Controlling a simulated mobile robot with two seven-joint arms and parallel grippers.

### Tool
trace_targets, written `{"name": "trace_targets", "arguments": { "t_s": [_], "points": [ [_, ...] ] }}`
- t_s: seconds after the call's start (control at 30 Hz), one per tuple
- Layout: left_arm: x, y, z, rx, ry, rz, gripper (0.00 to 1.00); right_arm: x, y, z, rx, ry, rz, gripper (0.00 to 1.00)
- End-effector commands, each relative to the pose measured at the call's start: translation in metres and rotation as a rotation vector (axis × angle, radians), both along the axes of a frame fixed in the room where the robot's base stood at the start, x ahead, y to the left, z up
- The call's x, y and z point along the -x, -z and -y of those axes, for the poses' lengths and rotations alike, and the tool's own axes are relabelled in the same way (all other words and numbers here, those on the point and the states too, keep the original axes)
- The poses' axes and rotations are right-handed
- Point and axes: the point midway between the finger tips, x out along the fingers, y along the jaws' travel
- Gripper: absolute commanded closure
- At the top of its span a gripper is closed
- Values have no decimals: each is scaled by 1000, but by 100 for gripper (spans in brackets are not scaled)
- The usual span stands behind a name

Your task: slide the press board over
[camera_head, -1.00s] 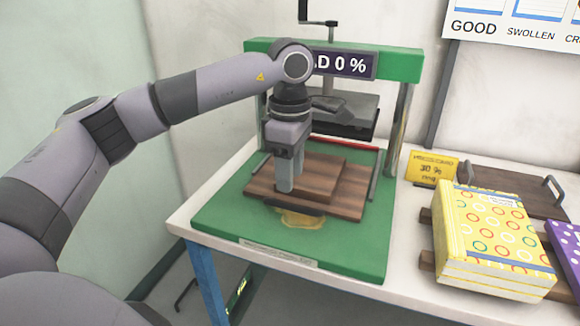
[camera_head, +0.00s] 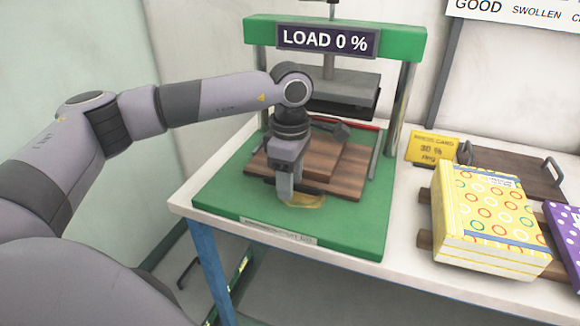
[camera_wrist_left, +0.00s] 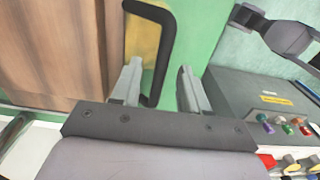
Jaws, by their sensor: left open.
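The brown wooden press board (camera_head: 345,180) lies on the green base of the press (camera_head: 350,235), below the raised press plate (camera_head: 345,88). In the left wrist view the board (camera_wrist_left: 45,50) fills the left side, with a black loop handle (camera_wrist_left: 160,15) at its edge. My left gripper (camera_head: 287,200) points down at the board's front edge, over a yellow patch (camera_head: 306,201) on the base. In the wrist view the fingers (camera_wrist_left: 157,80) are open, and the handle's bar shows between them, closer to the left finger. I cannot tell whether they touch.
A sign (camera_head: 328,41) on the press reads LOAD 0 %. To the right are a yellow card (camera_head: 432,149), a dark board with handles (camera_head: 515,175) and a yellow patterned book (camera_head: 490,215). The press posts (camera_head: 403,115) stand at both sides. The base's front strip is mostly clear.

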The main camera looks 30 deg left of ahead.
Motion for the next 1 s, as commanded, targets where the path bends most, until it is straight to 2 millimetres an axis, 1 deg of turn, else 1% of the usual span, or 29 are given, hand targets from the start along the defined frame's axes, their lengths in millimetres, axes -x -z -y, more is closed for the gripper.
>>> {"name": "trace_targets", "arguments": {
  "t_s": [0.27, 0.3, 0.37, 0.4, 1.0],
  "points": [
    [0, 1, 0, 0, 0, 0, 55, 0, 0, 0, 0, 0, 0, 57],
    [0, 1, 0, 0, 0, 0, 68, 0, 0, 0, 0, 0, 0, 57],
    [0, 1, 0, 0, 0, 0, 88, 0, 0, 0, 0, 0, 0, 57],
    [0, 1, 0, 0, 0, 0, 100, 0, 0, 0, 0, 0, 0, 57],
    [0, 1, 0, 0, 0, 1, 100, 0, 0, 0, 0, 0, 0, 57]
  ]
}}
